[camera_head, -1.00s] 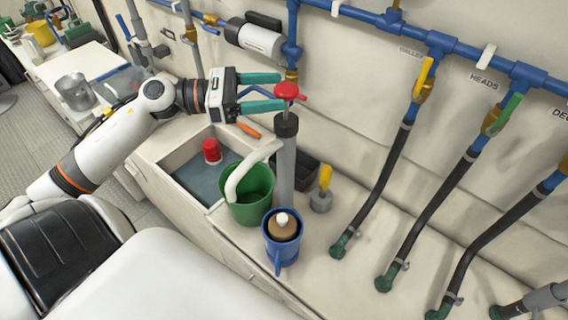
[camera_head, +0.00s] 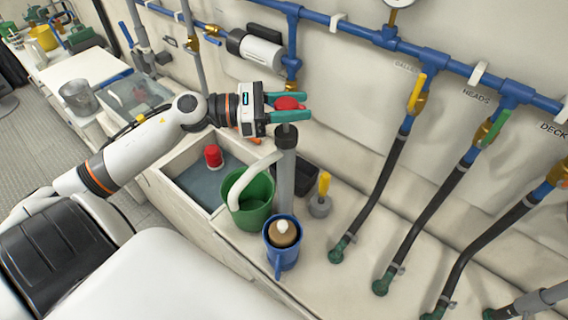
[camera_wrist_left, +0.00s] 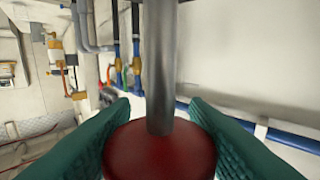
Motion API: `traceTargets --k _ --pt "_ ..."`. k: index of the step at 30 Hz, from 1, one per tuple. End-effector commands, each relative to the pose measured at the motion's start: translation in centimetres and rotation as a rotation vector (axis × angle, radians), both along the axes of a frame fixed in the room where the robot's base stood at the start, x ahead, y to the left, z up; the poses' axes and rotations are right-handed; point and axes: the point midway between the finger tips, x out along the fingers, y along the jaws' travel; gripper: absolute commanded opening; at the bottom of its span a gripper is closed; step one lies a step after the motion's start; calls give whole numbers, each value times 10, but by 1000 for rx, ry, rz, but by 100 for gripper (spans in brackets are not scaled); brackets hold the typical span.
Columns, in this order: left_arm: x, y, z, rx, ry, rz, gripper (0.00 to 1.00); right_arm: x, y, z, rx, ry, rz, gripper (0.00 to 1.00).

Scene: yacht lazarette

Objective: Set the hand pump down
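The hand pump (camera_head: 286,172) stands upright in the head view, with a grey barrel, black collar, white curved spout and red top handle. The spout bends left into the green bucket (camera_head: 252,209). The pump's foot is hidden behind the bucket and a blue mug. My left gripper (camera_head: 304,106) has its teal fingers on either side of the red handle, closed against it. In the left wrist view the red handle (camera_wrist_left: 160,152) fills the space between both fingers, with a metal rod beyond it. My right gripper is not in view.
The blue mug (camera_head: 283,256) holds a brown thing with a white top. A grey-based thing with a yellow handle (camera_head: 323,186) stands right of the pump. A red cylinder (camera_head: 213,156) sits in the sink (camera_head: 188,187). Black hoses (camera_head: 383,190) run down the wall on the right.

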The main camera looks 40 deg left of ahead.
Motion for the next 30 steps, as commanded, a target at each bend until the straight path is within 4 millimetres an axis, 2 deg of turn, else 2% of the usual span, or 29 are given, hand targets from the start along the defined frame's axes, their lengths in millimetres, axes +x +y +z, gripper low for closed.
traceTargets --k 1,5,20,26,30 --pt "0 0 0 0 0 0 22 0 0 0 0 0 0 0" --pt "0 0 0 0 0 0 1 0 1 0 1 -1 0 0" --pt "0 0 5 0 -4 0 0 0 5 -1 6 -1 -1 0" --pt "0 0 23 3 -5 0 0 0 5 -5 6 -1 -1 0" --pt "0 0 49 6 -9 -1 0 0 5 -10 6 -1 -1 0"
